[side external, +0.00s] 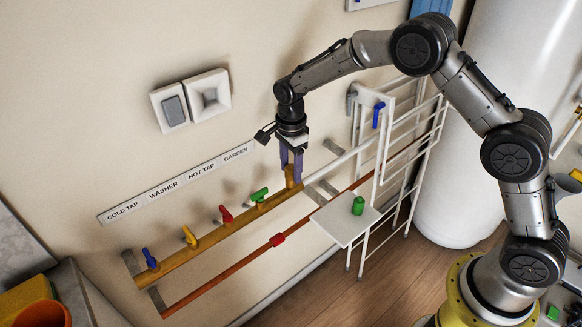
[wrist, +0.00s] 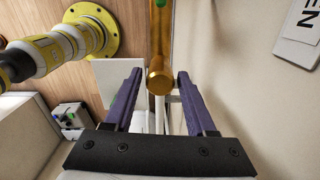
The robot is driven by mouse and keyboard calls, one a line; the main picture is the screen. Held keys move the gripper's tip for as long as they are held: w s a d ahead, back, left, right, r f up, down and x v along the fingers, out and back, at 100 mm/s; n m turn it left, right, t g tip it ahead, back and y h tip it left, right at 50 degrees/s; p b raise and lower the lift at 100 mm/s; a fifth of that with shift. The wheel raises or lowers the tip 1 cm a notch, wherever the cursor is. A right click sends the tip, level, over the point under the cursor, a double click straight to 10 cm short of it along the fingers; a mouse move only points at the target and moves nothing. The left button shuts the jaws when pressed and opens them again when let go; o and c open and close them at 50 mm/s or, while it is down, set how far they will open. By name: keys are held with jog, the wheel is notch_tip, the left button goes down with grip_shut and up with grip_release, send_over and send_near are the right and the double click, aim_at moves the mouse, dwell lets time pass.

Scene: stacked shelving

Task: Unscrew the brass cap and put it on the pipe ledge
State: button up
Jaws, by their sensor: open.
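The brass cap (side external: 290,176) is on the right end of the brass pipe (side external: 225,224) in the side view. In the wrist view the round brass cap (wrist: 159,82) shows between my two purple fingers. My gripper (side external: 292,180) points down at the pipe end and is open, one finger on each side of the cap with a visible gap to both. I cannot tell which surface is the pipe ledge; a small white shelf (side external: 338,229) juts out to the right of and below the cap.
A green object (side external: 358,205) stands on the white shelf. Blue, yellow, red and green tap handles line the brass pipe, with a copper pipe (side external: 225,271) below. A white rack (side external: 402,150) and a white tank (side external: 462,140) stand at the right.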

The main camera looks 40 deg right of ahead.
jog(key=m, duration=0.3)
jog(key=shift+m, duration=0.4)
jog(key=m, duration=0.4)
jog(key=shift+m, duration=0.3)
grip_shut()
jog(key=n, duration=1.1)
jog(key=shift+n, duration=0.3)
